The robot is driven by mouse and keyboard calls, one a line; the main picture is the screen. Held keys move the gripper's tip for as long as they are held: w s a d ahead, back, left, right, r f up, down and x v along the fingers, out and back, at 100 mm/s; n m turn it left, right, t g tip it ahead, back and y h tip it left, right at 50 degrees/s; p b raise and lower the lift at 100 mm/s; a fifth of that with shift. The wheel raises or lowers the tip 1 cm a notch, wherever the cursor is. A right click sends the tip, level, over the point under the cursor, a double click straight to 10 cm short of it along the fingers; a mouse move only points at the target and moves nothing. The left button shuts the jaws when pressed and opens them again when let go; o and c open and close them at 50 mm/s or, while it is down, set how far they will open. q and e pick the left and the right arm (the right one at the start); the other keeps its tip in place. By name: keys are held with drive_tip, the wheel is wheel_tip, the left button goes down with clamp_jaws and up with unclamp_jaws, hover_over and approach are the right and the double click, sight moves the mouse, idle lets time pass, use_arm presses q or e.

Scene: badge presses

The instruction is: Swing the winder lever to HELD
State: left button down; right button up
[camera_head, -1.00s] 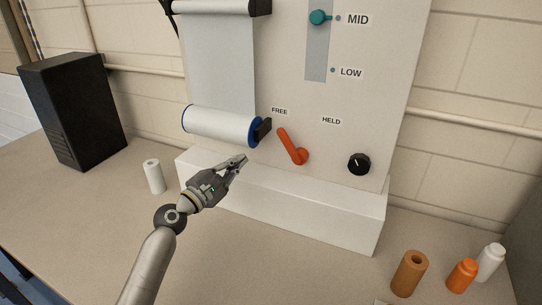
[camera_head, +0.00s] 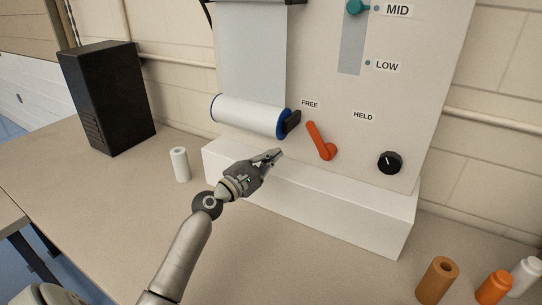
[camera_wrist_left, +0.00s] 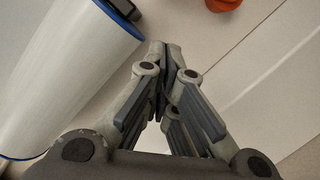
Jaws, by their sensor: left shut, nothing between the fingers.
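The orange-red winder lever (camera_head: 319,141) is on the white panel, its free end up and left toward the FREE label (camera_head: 311,104). The HELD label (camera_head: 363,116) is up and right of its pivot. My left gripper (camera_head: 277,154) is shut and empty, left of and slightly below the lever, apart from it. In the left wrist view its fingertips (camera_wrist_left: 165,48) meet, and an orange part of the lever (camera_wrist_left: 222,4) shows at the top edge. My right gripper is not in view.
A white roll with blue rims (camera_head: 247,117) and a black end piece (camera_head: 291,121) sit left of the lever. A black knob (camera_head: 390,162) is to its right. The white base ledge (camera_head: 310,200) juts out below. Bottles and a brown roll (camera_head: 437,281) stand front right.

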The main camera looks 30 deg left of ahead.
sight(321, 140)
use_arm(q)
drive_tip(key=w, duration=0.4)
drive_tip(key=w+d+r, duration=0.1)
drive_tip(key=w, duration=0.1)
drive_tip(key=shift+w, duration=0.25)
drive_tip(key=d+p, duration=0.1)
drive_tip(key=d+r+p, duration=0.2)
drive_tip(key=shift+w+d, duration=0.2)
drive_tip(key=shift+w, duration=0.05)
drive_tip(key=shift+r, duration=0.1)
drive_tip(key=shift+d+r+p, duration=0.25)
drive_tip(key=shift+r+p, duration=0.3)
drive_tip(key=shift+p, duration=0.3)
